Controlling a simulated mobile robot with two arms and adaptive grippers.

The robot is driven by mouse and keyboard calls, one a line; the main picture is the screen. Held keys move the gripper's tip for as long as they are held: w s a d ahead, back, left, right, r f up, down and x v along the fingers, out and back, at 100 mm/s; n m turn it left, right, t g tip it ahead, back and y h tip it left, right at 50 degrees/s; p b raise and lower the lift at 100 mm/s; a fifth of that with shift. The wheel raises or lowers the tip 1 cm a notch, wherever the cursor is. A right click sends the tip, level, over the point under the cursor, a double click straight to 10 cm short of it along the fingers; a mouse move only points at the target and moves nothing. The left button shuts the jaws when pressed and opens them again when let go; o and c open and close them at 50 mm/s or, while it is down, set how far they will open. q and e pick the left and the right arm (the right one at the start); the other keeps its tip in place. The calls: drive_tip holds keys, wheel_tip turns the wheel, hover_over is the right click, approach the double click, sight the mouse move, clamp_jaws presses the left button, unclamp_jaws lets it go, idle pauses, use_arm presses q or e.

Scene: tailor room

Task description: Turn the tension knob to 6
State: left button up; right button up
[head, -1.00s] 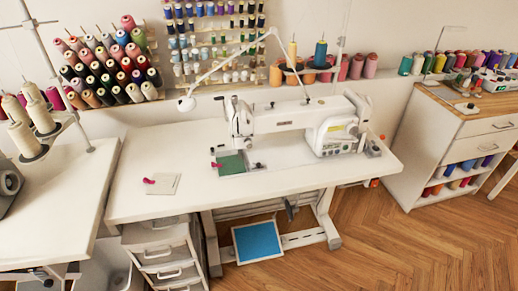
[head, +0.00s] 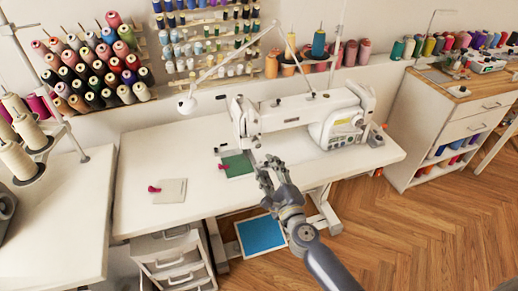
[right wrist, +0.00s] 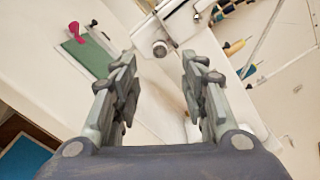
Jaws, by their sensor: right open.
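The white sewing machine (head: 300,116) stands on the white table. A small round grey knob (right wrist: 160,48) on its head end shows in the right wrist view, just past and between my fingertips; I cannot read any numbers on it. My right gripper (head: 268,168) is open and empty in front of the machine's head, over the table's front edge. Its two fingers (right wrist: 158,66) stand apart in the right wrist view, with no contact on the knob visible. My left gripper is not in view.
A green plate (head: 237,165) with a pink-headed piece lies by the needle area. A pale cloth (head: 170,192) with another pink piece lies on the table (head: 142,155) to the left. A lamp arm (head: 222,66) arches behind the machine.

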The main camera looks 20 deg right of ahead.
sight(258, 146)
drive_tip(key=w, duration=0.4)
drive_tip(key=w+b, duration=0.1)
drive_tip(key=w, duration=0.4)
drive_tip(key=shift+w+a, duration=0.2)
drive_tip(key=shift+w, duration=0.05)
drive_tip(key=shift+c, duration=0.5)
clamp_jaws()
